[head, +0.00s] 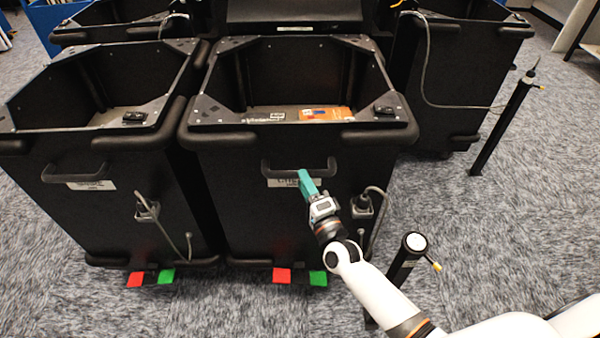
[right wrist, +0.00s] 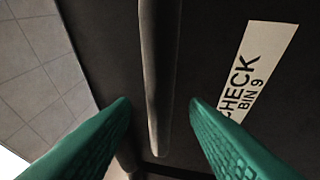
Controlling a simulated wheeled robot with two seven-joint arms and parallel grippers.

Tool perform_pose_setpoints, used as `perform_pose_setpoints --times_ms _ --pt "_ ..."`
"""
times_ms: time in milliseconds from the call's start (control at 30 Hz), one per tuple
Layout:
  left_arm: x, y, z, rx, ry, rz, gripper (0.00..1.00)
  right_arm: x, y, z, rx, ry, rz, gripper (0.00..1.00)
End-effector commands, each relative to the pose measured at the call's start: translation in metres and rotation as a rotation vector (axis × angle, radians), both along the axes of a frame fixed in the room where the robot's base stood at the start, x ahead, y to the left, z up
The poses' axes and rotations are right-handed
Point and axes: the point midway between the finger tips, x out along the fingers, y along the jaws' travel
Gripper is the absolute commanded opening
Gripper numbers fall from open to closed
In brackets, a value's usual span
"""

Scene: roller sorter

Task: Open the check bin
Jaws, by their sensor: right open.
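The check bin (head: 240,205) is a black wheeled bin in the middle of the head view. Its label (right wrist: 255,75) reads "CHECK BIN 9" in the right wrist view. Its black bar handle (head: 285,167) is on the front face, and the handle (right wrist: 160,80) also shows in the right wrist view between my fingers. My right gripper (head: 308,184), with green fingers, is at the right part of this handle. In the right wrist view my right gripper (right wrist: 160,102) is open, one finger on each side of the bar, with gaps showing. My left gripper is not in view.
A similar black bin (head: 90,215) stands close on the left. Red and green pedals (head: 300,277) sit at the check bin's foot. A plug with a cable (head: 362,205) is on its front, right of my gripper. Black posts (head: 405,262) stand on the right. Carpet in front is clear.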

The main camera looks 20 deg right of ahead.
Motion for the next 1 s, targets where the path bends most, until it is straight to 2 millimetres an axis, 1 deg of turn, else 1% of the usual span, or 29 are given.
perform_pose_setpoints --times_ms 33,100,233,367,600,667,800,867,1000 --pt "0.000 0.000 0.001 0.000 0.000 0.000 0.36 0.009 0.002 0.003 0.001 -0.002 0.000 0.41" --pt "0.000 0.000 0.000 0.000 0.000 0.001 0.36 0.019 0.003 0.004 0.000 -0.001 0.001 0.41" --pt "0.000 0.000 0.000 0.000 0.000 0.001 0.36 0.030 0.004 0.006 0.000 0.000 0.001 0.41" --pt "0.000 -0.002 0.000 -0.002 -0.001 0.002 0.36 0.035 0.005 0.006 0.000 0.001 0.001 0.41" --pt "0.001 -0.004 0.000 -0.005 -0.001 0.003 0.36 0.035 0.005 0.006 -0.001 0.001 0.001 0.41" --pt "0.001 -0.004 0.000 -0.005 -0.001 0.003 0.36 0.035 0.005 0.006 -0.001 0.001 0.001 0.32" --pt "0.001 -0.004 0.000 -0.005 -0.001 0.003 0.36 0.035 0.005 0.006 -0.001 0.001 0.001 0.09" --pt "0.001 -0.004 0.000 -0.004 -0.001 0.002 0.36 0.035 0.004 0.006 -0.001 0.002 0.001 0.00" --pt "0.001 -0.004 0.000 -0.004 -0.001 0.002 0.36 0.035 0.004 0.006 -0.001 0.002 0.001 0.00"
